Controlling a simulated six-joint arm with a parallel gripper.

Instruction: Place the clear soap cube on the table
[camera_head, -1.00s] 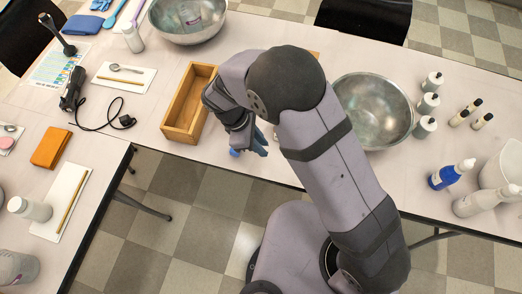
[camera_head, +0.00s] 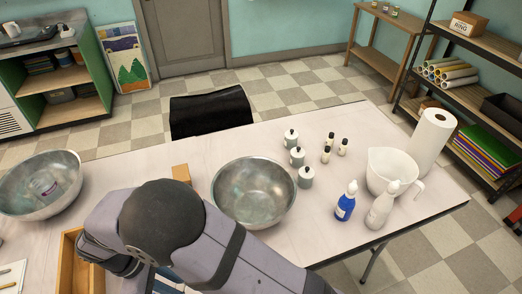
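I cannot make out a clear soap cube for certain. The white table (camera_head: 335,140) crosses the view, with its top in plain sight. A steel bowl (camera_head: 72,205) at the left holds a clear, labelled object (camera_head: 45,186); its exact shape is too small to tell. My arm comes up from the bottom edge and covers the table's near left part. My gripper (camera_head: 165,279) shows only in part below the arm, at the bottom edge; its fingertips and anything between them are not clear.
A wooden box (camera_head: 68,262) stands left of my arm. A tan block (camera_head: 181,173) and an empty steel bowl (camera_head: 253,192) lie beyond it. White jars (camera_head: 298,156), small bottles, a blue bottle (camera_head: 346,201), a white jug (camera_head: 391,170) and a paper roll (camera_head: 431,140) fill the right.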

